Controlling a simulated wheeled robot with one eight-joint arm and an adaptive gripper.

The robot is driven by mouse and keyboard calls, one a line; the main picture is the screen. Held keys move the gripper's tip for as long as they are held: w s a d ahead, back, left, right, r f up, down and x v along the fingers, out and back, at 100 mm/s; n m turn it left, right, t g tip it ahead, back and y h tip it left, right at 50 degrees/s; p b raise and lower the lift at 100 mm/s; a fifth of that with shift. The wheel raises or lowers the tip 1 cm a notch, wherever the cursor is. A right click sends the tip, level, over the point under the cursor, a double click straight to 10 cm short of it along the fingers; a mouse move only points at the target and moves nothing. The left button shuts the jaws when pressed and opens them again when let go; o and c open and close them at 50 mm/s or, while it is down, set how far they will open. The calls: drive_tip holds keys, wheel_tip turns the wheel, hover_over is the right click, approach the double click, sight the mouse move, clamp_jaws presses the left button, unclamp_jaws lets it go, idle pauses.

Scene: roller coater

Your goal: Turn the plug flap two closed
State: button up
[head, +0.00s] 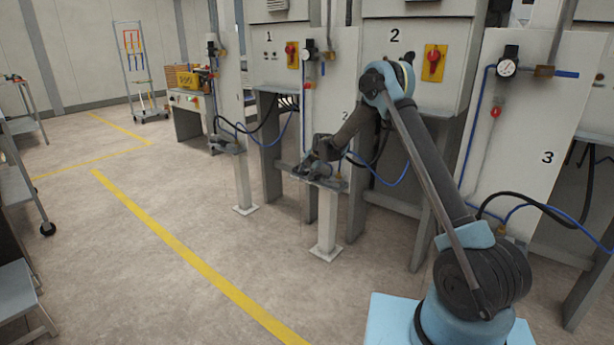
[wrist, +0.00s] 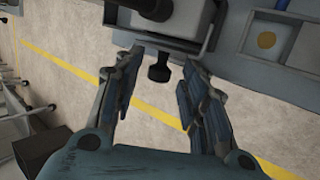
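In the head view my gripper (head: 318,160) is low at the small shelf (head: 342,187) on the white post, in front of the panels marked 2. In the wrist view my gripper (wrist: 161,62) is open, with one dark finger on each side of a black knob-like piece (wrist: 158,72). The knob sticks out from a dark grey fitting (wrist: 186,20) at the top. The fingers look apart from the knob. I cannot clearly make out the plug flap itself or how far it is turned. In the head view my gripper hides most of the fitting.
A grey plate with a brass-coloured disc (wrist: 266,40) lies right of the fitting. Blue and black hoses (head: 385,182) hang behind the shelf. A similar post (head: 242,185) stands at the left. The floor with yellow lines (head: 190,257) is clear in front.

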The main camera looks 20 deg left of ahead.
drive_tip(key=v, duration=1.1)
drive_tip(key=s+d+r+m+h, duration=0.1)
drive_tip(key=s+d+r+m, duration=0.4)
drive_tip(key=d, duration=0.4)
drive_tip(key=s+d+r+m+h, duration=0.1)
drive_tip(key=s+d+r+m, duration=0.1)
drive_tip(key=d+r, duration=0.65)
drive_tip(key=s+d+r+m+h, duration=0.1)
drive_tip(key=s+d+r+m, duration=0.2)
drive_tip(key=s+d+m, duration=0.8)
drive_tip(key=s+d+f+m+g+h, duration=0.15)
drive_tip(key=s+d+m, duration=0.25)
drive_tip(key=s+d, duration=1.55)
drive_tip(key=s+d+f+m, duration=0.2)
drive_tip(key=s+f+m, duration=0.2)
drive_tip(key=s, duration=0.4)
drive_tip(key=s+d+f+m+g, duration=0.1)
drive_tip(key=s+d+f+m, duration=0.2)
drive_tip(key=s, duration=0.5)
wheel_tip(320, 180, down, 3)
drive_tip(key=shift+s+r+m+h, duration=0.15)
drive_tip(key=shift+s+m+h, duration=0.2)
drive_tip(key=shift+m, duration=0.35)
